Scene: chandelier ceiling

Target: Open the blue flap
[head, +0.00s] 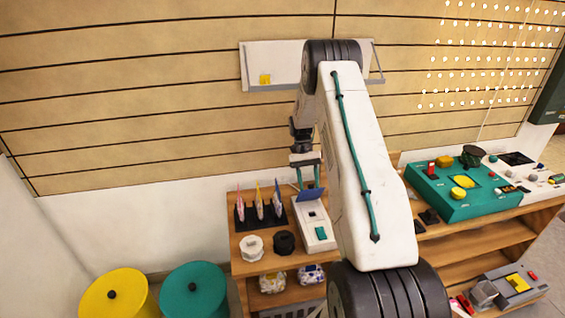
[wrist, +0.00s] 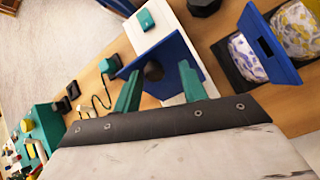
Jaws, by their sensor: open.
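The blue flap (head: 311,196) is at the back end of a white box (head: 326,243) on the wooden shelf unit. It looks raised at a tilt; its exact angle is unclear. The box top shows a dark square and a teal piece (head: 321,233). My gripper (head: 309,185) points down at the flap, its teal fingers apart. In the wrist view the blue flap (wrist: 178,56) lies between and beyond the open fingers (wrist: 161,72), with a dark round part at its middle. I cannot tell whether a finger touches it.
A black holder (head: 258,222) with several upright items stands left of the box. A white round item (head: 252,247) and a black one (head: 285,242) sit in front. A teal console (head: 462,190) is at right. A wall shelf (head: 275,66) hangs behind my arm.

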